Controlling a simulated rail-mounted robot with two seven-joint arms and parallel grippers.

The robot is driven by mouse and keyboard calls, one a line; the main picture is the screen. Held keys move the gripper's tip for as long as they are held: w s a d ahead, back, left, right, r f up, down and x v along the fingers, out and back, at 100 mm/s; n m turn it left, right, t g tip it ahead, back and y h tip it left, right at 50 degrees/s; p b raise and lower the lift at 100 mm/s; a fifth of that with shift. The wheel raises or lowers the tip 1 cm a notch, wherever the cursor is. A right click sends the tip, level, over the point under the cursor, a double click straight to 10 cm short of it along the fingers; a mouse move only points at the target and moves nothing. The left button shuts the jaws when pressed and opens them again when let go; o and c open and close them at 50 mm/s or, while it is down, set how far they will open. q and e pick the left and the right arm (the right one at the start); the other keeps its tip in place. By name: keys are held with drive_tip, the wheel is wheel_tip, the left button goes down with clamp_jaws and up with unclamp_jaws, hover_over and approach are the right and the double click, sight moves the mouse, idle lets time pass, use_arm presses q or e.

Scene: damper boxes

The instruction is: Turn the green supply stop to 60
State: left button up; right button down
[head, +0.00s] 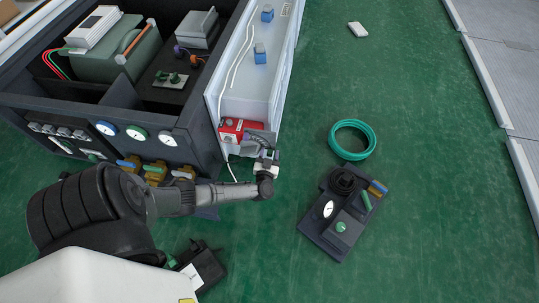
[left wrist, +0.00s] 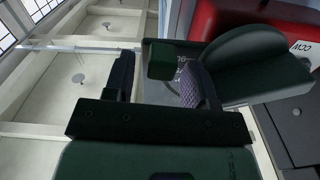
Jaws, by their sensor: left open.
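My left gripper (head: 259,145) is at the red box (head: 231,126) on the side of the pale cabinet panel. In the left wrist view, the open left gripper (left wrist: 160,85) has its two fingers apart, with purple pads. A dark green block (left wrist: 172,59) shows between and just beyond the fingertips. It seems to be the end of a dark green part with a rounded disc (left wrist: 245,60), probably the green supply stop. I cannot tell whether the fingers touch it. The red box (left wrist: 235,14) is behind it. Its scale and setting cannot be read.
A dark cabinet (head: 185,130) with gauges and valves stands left of the gripper. A dark board (head: 318,239) with a gauge and fittings and a green hose coil (head: 336,149) lie on the green floor to the right.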

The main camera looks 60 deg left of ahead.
use_arm(q)
drive_tip(key=shift+c, duration=0.4)
clamp_jaws()
